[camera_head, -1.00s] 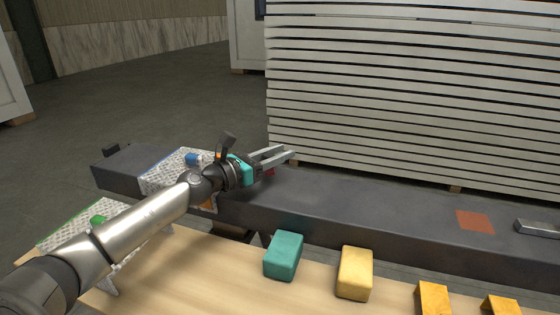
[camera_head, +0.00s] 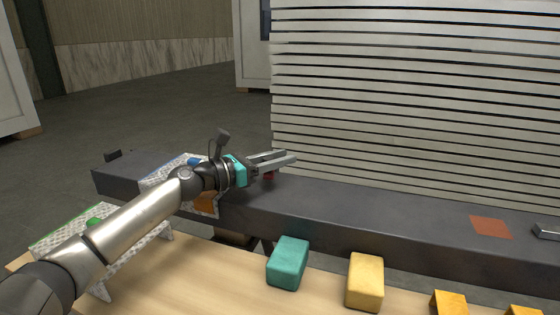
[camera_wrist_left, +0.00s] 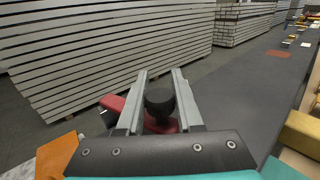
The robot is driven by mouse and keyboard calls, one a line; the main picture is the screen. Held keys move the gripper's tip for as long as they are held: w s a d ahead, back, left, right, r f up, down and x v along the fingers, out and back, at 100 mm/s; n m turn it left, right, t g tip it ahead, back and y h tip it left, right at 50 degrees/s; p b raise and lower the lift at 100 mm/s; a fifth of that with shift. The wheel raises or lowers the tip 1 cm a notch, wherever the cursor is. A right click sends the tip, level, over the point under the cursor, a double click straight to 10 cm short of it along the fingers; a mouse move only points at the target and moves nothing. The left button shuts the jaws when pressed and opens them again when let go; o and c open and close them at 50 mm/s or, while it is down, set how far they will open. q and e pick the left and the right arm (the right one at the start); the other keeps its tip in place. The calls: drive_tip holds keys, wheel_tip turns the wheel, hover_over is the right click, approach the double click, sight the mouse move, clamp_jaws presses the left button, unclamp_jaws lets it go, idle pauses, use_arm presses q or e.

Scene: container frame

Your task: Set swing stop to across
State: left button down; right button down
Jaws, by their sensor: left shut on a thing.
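The swing stop appears as a red piece (camera_wrist_left: 115,103) with a round black knob (camera_wrist_left: 160,101) on top, in the left wrist view. A small part of the red piece (camera_head: 269,175) shows under my left gripper in the head view, at the dark beam's back edge. My left gripper (camera_head: 288,157) reaches over the beam from the left. Its two grey fingers (camera_wrist_left: 158,76) are shut on the black knob, one on each side. The fingers hide most of the red piece in the head view. My right gripper is not in view.
The long dark beam (camera_head: 360,215) runs across the scene, with an orange-brown patch (camera_head: 490,226) at right. A tall stack of pale slats (camera_head: 400,100) stands close behind it. A teal block (camera_head: 288,263) and a yellow block (camera_head: 365,281) lie on the wooden table in front.

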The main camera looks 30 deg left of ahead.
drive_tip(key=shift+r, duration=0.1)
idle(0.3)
use_arm(q)
drive_tip(key=c, duration=0.6)
unclamp_jaws()
drive_tip(key=shift+o, duration=0.2)
drive_tip(key=shift+s+a, duration=0.2)
drive_tip(key=shift+s, duration=0.2)
drive_tip(key=p+v, duration=0.1)
drive_tip(key=v, duration=0.6)
drive_tip(key=shift+s, duration=0.1)
drive_tip(key=p+v, duration=0.1)
drive_tip(key=v, duration=0.6)
drive_tip(key=shift+p, duration=0.35)
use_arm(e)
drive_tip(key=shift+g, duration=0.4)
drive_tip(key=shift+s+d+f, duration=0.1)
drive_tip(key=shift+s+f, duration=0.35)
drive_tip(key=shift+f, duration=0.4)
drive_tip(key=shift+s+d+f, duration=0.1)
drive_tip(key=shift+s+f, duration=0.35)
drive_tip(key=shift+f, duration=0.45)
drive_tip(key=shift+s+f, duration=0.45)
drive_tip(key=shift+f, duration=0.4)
